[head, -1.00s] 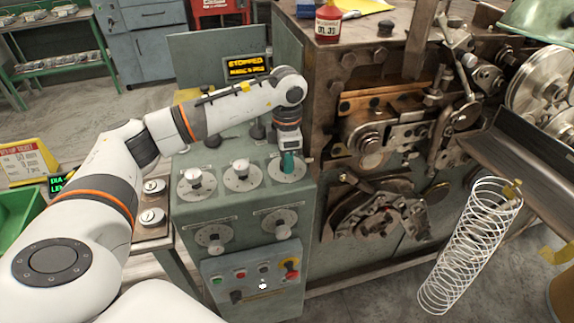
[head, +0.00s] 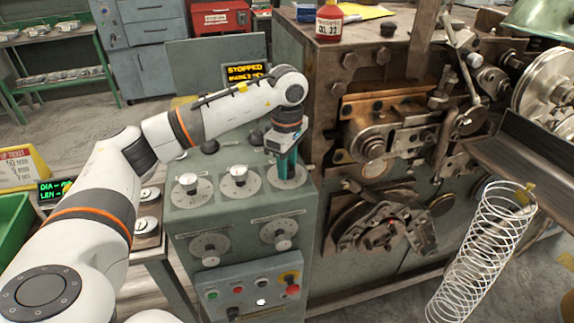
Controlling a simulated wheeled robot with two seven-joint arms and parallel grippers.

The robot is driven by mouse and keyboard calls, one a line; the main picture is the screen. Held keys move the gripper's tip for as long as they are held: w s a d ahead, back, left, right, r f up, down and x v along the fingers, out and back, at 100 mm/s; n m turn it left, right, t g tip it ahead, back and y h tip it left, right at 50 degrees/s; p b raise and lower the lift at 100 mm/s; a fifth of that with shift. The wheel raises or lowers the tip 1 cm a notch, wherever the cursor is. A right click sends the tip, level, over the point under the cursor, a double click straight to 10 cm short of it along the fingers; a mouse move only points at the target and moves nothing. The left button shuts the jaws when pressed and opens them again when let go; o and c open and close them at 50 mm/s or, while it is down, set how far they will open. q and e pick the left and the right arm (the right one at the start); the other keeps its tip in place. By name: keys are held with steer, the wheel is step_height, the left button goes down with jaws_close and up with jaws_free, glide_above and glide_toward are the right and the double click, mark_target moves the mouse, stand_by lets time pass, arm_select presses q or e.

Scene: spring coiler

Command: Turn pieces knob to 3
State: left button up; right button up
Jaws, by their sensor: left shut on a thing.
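A grey-green control panel (head: 238,215) carries a top row of three dials and two dials below them. My left gripper (head: 286,168), with teal fingers, reaches down onto the right dial (head: 299,181) of the top row. It is shut on that dial's knob, which the fingers mostly hide. The middle dial (head: 240,184) and the left dial (head: 190,190) of the top row show their knobs free. The dial labels and numbers are too small to read, so I cannot tell the setting. My right gripper is not in view.
A display (head: 245,72) behind the panel reads "STOPPED". Coloured buttons and a red-and-yellow switch (head: 290,282) sit low on the front. The brown coiling machine (head: 390,150) stands close on the right. A wire spring (head: 480,255) hangs at the lower right.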

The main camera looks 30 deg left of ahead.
arm_select(q)
steer(key=shift+r, duration=0.1)
stand_by(0.3)
steer(key=o, duration=1)
step_height(320, 180, up, 12)
steer(key=shift+b, duration=0.45)
